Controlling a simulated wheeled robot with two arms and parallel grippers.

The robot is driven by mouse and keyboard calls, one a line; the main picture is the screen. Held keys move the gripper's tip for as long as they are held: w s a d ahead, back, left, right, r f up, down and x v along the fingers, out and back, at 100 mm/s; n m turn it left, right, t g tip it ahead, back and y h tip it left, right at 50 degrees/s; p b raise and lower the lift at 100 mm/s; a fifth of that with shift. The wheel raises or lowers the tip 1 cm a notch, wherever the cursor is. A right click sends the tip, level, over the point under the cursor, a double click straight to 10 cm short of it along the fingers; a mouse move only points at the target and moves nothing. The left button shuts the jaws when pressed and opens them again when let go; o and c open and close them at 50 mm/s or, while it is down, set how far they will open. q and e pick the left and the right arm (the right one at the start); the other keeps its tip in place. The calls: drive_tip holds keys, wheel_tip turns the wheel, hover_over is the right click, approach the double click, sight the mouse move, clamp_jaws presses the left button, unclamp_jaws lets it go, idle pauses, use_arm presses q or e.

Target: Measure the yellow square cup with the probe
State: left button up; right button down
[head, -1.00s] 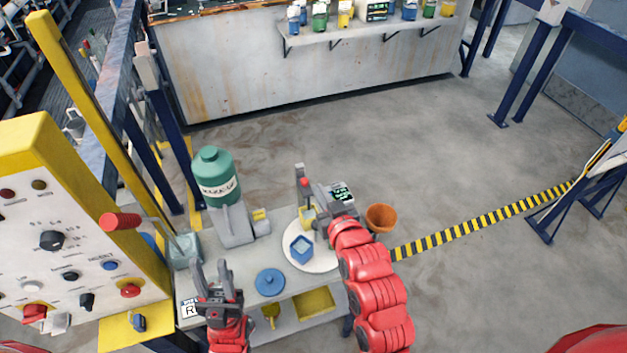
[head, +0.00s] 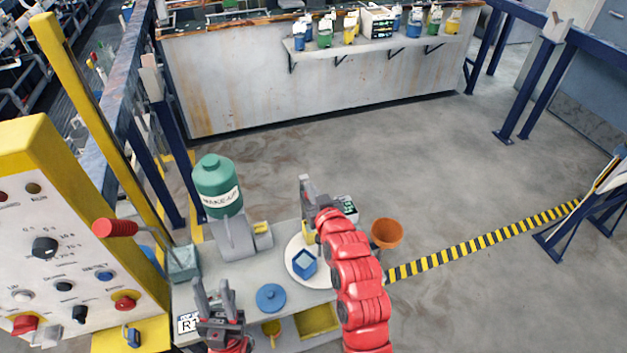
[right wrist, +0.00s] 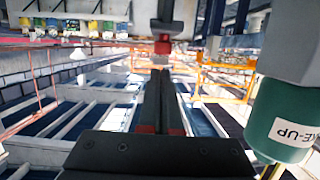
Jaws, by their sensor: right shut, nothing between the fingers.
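The yellow square cup (head: 309,234) shows only as a small yellow patch behind the blue square cup (head: 304,263), on a round white plate (head: 297,277). My right arm covers most of it. My right gripper (head: 306,186) is above and behind the cups, shut and empty. Its closed fingers also show in the right wrist view (right wrist: 160,100). A meter with a lit display (head: 348,208) is partly hidden behind my right arm. I cannot make out the probe clearly. My left gripper (head: 214,292) is open and empty over the bench's front left.
A green MAKE-UP bottle (head: 216,185) on a grey stand is left of the plate. A blue round lid (head: 271,298) lies in front. An orange pot (head: 386,233) is right of my arm. A control panel (head: 70,245) with a red lever (head: 115,228) borders the left.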

drive_tip(key=shift+s+f, duration=0.1)
drive_tip(key=shift+f, duration=0.45)
wheel_tip(320, 180, down, 6)
drive_tip(key=b, duration=0.6)
drive_tip(key=shift+f, duration=0.15)
